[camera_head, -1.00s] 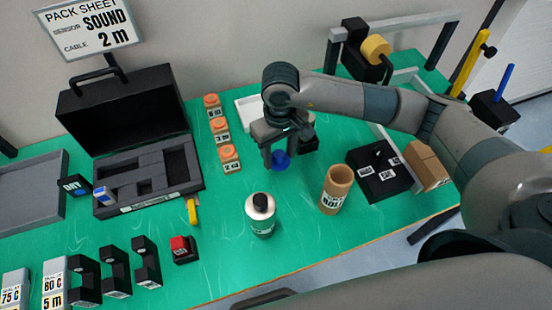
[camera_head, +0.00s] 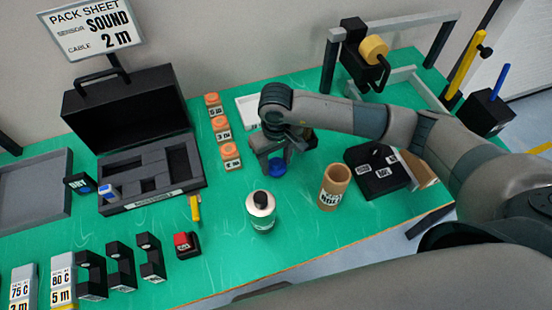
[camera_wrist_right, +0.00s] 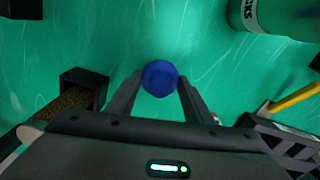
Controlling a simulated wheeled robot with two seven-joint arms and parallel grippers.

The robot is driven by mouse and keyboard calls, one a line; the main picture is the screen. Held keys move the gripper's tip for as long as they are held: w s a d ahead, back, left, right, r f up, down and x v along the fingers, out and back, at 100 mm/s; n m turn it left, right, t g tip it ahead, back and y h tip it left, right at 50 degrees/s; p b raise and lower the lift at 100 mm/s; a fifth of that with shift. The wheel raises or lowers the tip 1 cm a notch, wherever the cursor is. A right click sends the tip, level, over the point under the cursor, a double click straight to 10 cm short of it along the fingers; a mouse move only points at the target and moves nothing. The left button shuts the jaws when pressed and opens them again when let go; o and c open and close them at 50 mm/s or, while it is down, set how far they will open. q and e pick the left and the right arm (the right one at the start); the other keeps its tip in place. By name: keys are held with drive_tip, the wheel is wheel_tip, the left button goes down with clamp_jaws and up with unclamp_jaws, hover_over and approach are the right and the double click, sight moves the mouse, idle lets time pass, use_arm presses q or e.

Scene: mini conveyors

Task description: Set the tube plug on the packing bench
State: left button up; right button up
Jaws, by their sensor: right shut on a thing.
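The tube plug is a small blue round piece (camera_head: 277,167), held low over or on the green packing bench (camera_head: 330,240); I cannot tell whether it touches the surface. My right gripper (camera_head: 273,160) points down and is shut on it. In the right wrist view the blue plug (camera_wrist_right: 160,78) sits between the two fingertips (camera_wrist_right: 158,88). An open-topped brown cardboard tube (camera_head: 334,187) stands upright to the right of the gripper. My left gripper does not show.
A black open case (camera_head: 150,195) lies to the left. Orange-topped cable blocks (camera_head: 220,124) stand left of the gripper. A black box (camera_head: 375,180) lies right of the tube. Green surface is clear around the plug.

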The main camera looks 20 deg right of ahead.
sight(276, 161)
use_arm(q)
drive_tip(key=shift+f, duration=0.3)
use_arm(e)
drive_tip(key=shift+f, duration=0.15)
drive_tip(key=o, duration=1)
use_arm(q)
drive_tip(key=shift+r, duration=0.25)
use_arm(e)
drive_tip(key=shift+r, duration=0.25)
drive_tip(key=shift+r+b, duration=0.35)
wheel_tip(276, 161, up, 9)
drive_tip(key=b, duration=0.3)
drive_tip(key=shift+r+b, duration=0.1)
drive_tip(key=shift+b, duration=0.25)
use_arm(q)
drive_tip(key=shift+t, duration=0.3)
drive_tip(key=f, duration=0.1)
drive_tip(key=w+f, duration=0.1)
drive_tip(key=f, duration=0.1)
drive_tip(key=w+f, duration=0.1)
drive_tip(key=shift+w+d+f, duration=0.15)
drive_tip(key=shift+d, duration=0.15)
use_arm(e)
wheel_tip(276, 161, up, 2)
